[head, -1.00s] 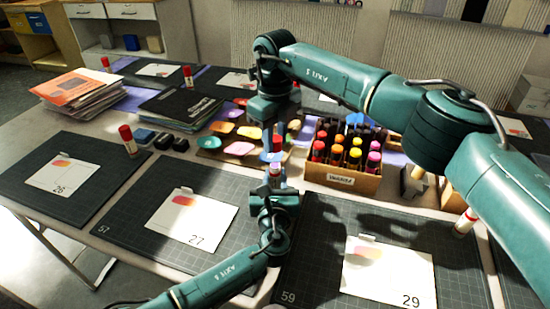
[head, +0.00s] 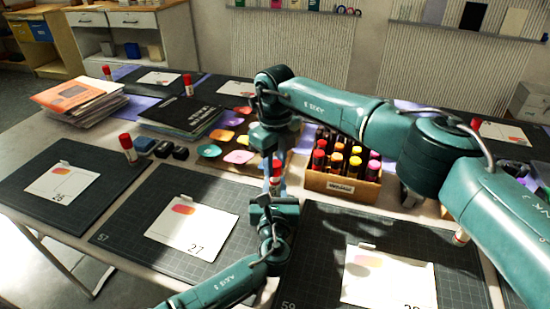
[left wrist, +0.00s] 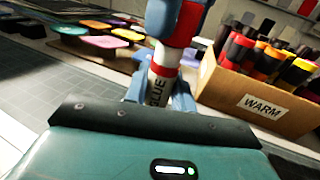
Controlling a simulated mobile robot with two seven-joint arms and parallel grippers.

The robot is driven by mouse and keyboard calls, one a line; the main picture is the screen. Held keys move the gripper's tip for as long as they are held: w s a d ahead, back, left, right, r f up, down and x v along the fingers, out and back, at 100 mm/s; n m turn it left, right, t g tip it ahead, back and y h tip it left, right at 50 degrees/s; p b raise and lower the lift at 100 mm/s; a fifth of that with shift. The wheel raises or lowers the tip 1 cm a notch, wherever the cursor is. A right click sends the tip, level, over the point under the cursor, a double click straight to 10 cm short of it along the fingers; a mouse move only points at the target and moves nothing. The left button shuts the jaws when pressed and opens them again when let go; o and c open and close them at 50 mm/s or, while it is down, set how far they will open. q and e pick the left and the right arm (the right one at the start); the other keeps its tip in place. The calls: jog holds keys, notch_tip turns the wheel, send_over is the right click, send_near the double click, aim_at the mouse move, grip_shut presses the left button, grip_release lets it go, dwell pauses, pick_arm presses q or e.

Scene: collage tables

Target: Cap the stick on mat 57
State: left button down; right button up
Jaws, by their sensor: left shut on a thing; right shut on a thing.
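Mat 57 (head: 130,222) is a dark gridded mat holding card 27 (head: 192,225), left of centre in the head view. My left gripper (head: 274,194) is shut on the upright glue stick, near the mat's far right corner. In the left wrist view the white glue stick (left wrist: 158,90) shows part of its lettering and a red band. My right gripper (head: 274,155) comes from above and is shut on the red cap (left wrist: 190,18). The cap is directly above the stick, with white showing between cap and red band. Whether they touch is unclear.
A cardboard box labelled WARM (head: 343,184) with several coloured bottles stands close to the right of both grippers. Other capped glue sticks (head: 128,148) stand by neighbouring mats. A stack of books (head: 182,115) lies further back.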

jog(key=shift+f, duration=0.35)
jog(key=shift+f, duration=0.6)
dwell(0.3)
jog(key=o, duration=1)
notch_tip(320, 180, up, 12)
pick_arm(q)
jog(key=c, duration=1.1)
grip_release()
